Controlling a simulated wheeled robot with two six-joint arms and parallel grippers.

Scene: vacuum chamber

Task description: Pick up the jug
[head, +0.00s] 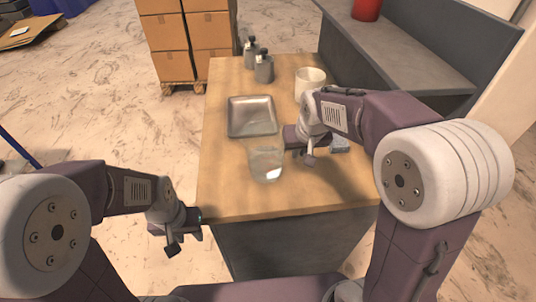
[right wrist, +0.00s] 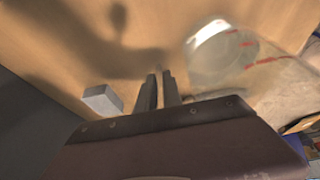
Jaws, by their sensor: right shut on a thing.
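The jug (head: 266,163) is a clear glass vessel near the front middle of the wooden table. It also shows in the right wrist view (right wrist: 222,52), with red marks on its side. My right gripper (head: 287,146) is at the jug's right side. In the right wrist view its two fingers (right wrist: 158,88) are close together on a thin part beside the jug, which looks like the handle. I cannot tell whether the jug's base touches the table. My left gripper (head: 199,214) is near the table's left front corner, away from the jug; its fingers are too small to read.
A metal tray (head: 252,129) lies behind the jug. Two grey metal bottles (head: 264,70) and a white cup (head: 309,79) stand further back. A small grey block (head: 340,146) lies right of my right gripper. A grey bench (head: 400,65) stands at the right.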

